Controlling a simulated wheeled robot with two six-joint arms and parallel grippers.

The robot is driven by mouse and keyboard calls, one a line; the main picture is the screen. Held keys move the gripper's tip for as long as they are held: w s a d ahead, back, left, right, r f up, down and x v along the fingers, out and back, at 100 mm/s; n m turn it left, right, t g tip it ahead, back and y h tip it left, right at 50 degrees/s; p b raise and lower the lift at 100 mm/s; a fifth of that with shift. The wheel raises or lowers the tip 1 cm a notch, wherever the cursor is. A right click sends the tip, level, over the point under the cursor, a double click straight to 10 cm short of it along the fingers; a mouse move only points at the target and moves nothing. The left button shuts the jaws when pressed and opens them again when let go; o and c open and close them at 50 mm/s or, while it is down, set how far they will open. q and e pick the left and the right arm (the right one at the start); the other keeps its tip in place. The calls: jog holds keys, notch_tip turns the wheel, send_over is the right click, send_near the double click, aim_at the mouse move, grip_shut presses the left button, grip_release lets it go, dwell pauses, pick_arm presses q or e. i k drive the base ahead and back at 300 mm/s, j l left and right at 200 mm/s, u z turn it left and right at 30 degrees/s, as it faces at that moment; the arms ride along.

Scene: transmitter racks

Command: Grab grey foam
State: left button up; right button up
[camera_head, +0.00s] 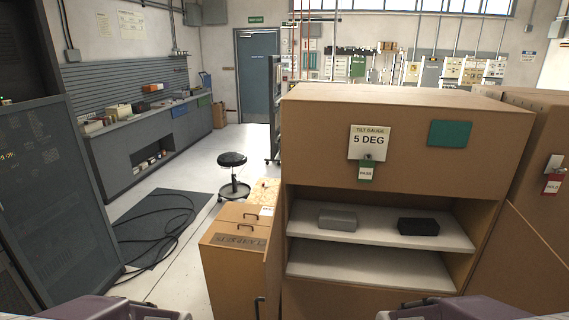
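A grey foam block (337,219) lies on the upper shelf (378,238) of a brown cabinet, left of the middle of the opening. A black block (418,227) lies to its right on the same shelf, with a clear gap between them. Only purple parts of my two arms show at the bottom edge, one left of the middle and one right. No gripper fingers are visible, and nothing of mine is near the foam.
The cabinet (480,140) has a "5 DEG" tilt gauge sign (369,142) above the opening. A lower shelf (370,268) looks empty. A low brown case (235,250) stands at its left. A stool (233,175) and a cabled mat (158,225) are on the floor.

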aim_at(328, 219)
jog(key=l, duration=2.05)
jog(key=l+u, duration=0.15)
jog(key=l, duration=1.5)
